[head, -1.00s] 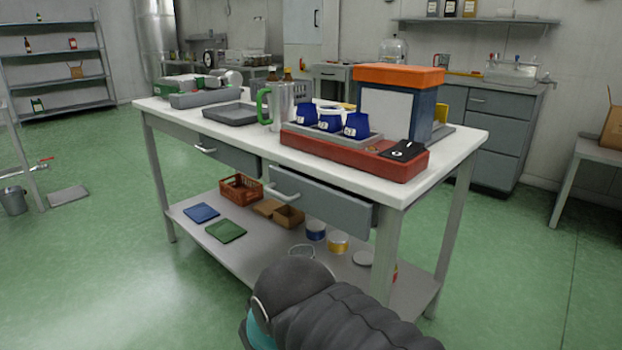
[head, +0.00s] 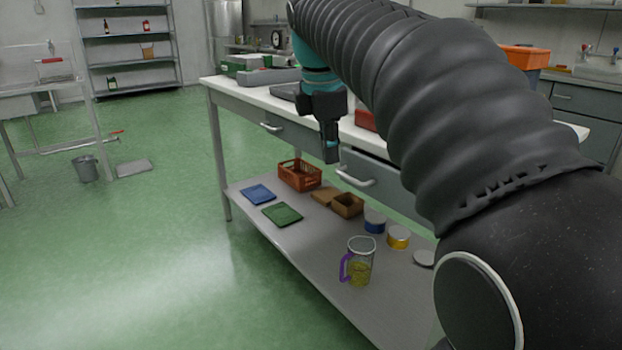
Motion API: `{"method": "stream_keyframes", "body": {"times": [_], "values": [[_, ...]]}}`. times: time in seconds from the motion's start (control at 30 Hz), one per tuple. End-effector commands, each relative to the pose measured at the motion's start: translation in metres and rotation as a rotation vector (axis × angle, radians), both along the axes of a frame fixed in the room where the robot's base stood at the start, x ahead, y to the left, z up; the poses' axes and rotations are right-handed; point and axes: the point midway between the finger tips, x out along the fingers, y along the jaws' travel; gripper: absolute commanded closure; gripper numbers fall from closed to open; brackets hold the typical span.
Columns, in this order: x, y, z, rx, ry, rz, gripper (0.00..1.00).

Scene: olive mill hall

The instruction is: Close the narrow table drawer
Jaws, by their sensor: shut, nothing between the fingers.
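The white-topped table (head: 243,95) has two grey drawers in its near side. The right drawer (head: 385,178) stands out from the table, with a pale bar handle (head: 353,179); my arm hides its right part. The left drawer (head: 290,133) has a similar handle (head: 271,127) and looks about flush, partly hidden by my gripper. I cannot tell for sure which drawer counts as the narrow one. My gripper (head: 332,158) points down, shut and empty, just left of the right drawer's handle in the picture. Whether it touches the drawer is not clear.
The lower shelf (head: 300,235) holds a red crate (head: 300,175), blue and green trays, a brown box (head: 347,205), cans (head: 398,237) and a jug with a purple handle (head: 360,262). Green floor (head: 150,240) is free at left. A bucket (head: 84,168) stands far left.

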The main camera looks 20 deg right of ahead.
Motion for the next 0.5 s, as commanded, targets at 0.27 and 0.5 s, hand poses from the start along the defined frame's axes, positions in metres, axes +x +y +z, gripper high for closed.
{"method": "stream_keyframes", "body": {"times": [0.27,0.5], "values": [[0.044,-0.008,0.013,-0.083,0.145,0.335,1.0],[0.05,-0.011,0.007,-0.096,0.176,0.403,1.0]]}}
